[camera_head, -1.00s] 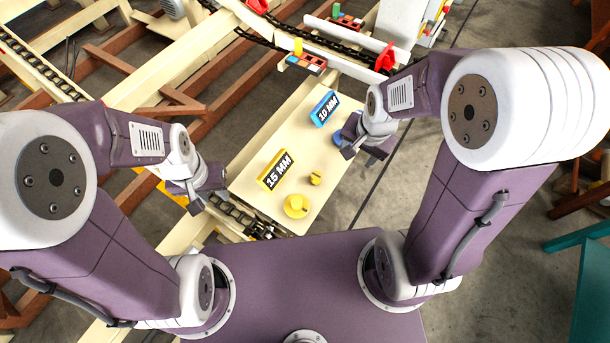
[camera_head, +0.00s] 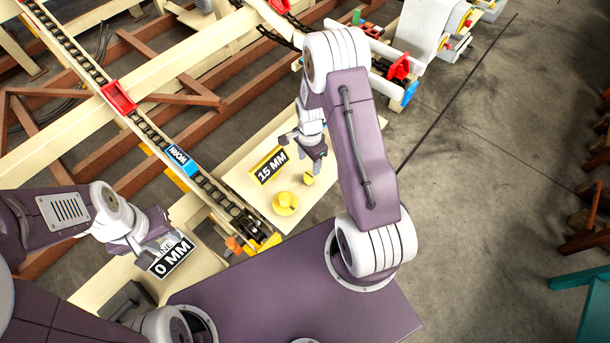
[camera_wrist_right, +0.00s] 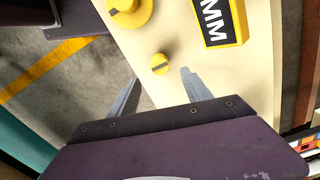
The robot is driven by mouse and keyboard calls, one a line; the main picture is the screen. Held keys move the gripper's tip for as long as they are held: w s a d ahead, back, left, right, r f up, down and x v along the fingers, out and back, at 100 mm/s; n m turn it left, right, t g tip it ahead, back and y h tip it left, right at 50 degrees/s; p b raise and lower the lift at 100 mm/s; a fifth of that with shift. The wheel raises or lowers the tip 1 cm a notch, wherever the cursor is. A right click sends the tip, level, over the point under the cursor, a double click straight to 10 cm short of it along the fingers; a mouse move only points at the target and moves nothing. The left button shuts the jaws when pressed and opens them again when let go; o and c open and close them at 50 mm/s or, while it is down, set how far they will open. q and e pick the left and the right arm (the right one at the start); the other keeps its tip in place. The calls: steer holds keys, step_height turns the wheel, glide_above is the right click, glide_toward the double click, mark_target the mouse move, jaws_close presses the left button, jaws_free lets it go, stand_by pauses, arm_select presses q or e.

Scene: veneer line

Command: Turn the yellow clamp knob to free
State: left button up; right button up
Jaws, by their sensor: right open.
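A small yellow knob (camera_head: 308,178) with a dark slot stands on the cream panel (camera_head: 240,183). It also shows in the right wrist view (camera_wrist_right: 160,64). A larger round yellow dial (camera_head: 285,203) with a raised grip sits near it; part of it shows in the wrist view (camera_wrist_right: 128,10). No label shows which is the clamp knob. My right gripper (camera_head: 315,158) is open above the panel by the small knob. In the wrist view its fingertips (camera_wrist_right: 160,76) lie either side of that knob, apparently not touching it. My left gripper (camera_head: 165,238) is at lower left; its jaw opening is unclear.
A yellow "15 MM" block (camera_head: 269,165) stands on the panel close to my right gripper. A black-and-white "0 MM" sign (camera_head: 172,257) is by my left gripper. A chain conveyor (camera_head: 150,132) carries a red piece (camera_head: 119,97) and a blue "WORK" sign (camera_head: 180,160).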

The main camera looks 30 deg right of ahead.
mark_target(309, 175)
step_height(309, 175, down, 9)
steer(key=shift+r+b, duration=0.1)
steer(key=shift+b, duration=0.25)
jaws_close()
